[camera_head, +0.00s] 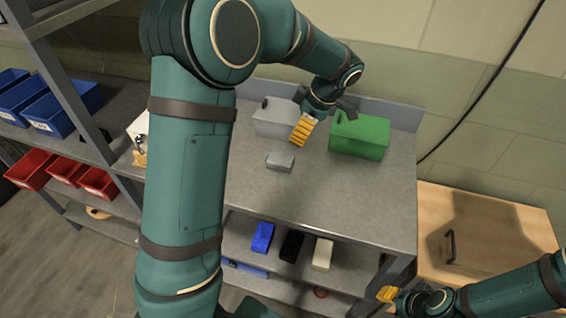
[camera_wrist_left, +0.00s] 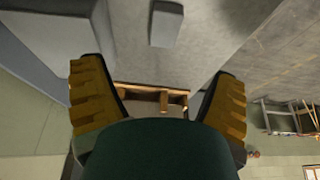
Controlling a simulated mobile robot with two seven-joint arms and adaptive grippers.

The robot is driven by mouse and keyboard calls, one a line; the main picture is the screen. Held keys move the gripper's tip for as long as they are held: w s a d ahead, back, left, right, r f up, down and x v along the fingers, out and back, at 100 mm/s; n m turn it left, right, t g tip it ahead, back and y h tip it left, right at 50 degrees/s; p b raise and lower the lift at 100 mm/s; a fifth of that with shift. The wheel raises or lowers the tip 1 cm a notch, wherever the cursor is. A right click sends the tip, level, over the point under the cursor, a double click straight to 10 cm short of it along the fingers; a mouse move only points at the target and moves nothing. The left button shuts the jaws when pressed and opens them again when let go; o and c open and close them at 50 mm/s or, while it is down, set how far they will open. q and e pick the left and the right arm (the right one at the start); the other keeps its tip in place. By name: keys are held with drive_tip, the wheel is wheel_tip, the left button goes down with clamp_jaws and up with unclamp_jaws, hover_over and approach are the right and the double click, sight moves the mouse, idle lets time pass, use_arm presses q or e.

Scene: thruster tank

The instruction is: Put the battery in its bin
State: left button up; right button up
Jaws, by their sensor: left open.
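A small grey block (camera_head: 280,161), perhaps the battery, lies on the grey table (camera_head: 340,205). It also shows near the top of the left wrist view (camera_wrist_left: 166,24). A grey bin (camera_head: 273,122) and a green bin (camera_head: 358,137) stand behind it at the table's back; I cannot tell which is the battery's. My left gripper (camera_head: 301,132) is above the table between the bins, behind and right of the block. Its yellow fingers are apart and empty in the left wrist view (camera_wrist_left: 158,105). My right gripper (camera_head: 386,294) is low at the right, its opening unclear.
Blue (camera_head: 262,238), black (camera_head: 291,246) and white (camera_head: 322,254) boxes sit on the shelf below the tabletop. A shelf rack at left holds blue bins (camera_head: 58,112) and red bins (camera_head: 66,172). A wooden cabinet (camera_head: 485,232) stands at right. The table's front right is clear.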

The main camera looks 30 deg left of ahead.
use_arm(q)
hover_over(281, 159)
drive_tip(key=w+d, duration=0.1)
drive_tip(key=d, duration=0.1)
drive_tip(key=f, duration=0.7)
drive_tip(key=shift+w+a+f, duration=0.1)
drive_tip(key=shift+w, duration=0.1)
drive_tip(key=shift+s+x, duration=0.2)
drive_tip(key=shift+x, duration=1.3)
drive_tip(key=shift+s+x, duration=0.2)
drive_tip(key=shift+x, duration=1.25)
drive_tip(key=c, duration=1.4)
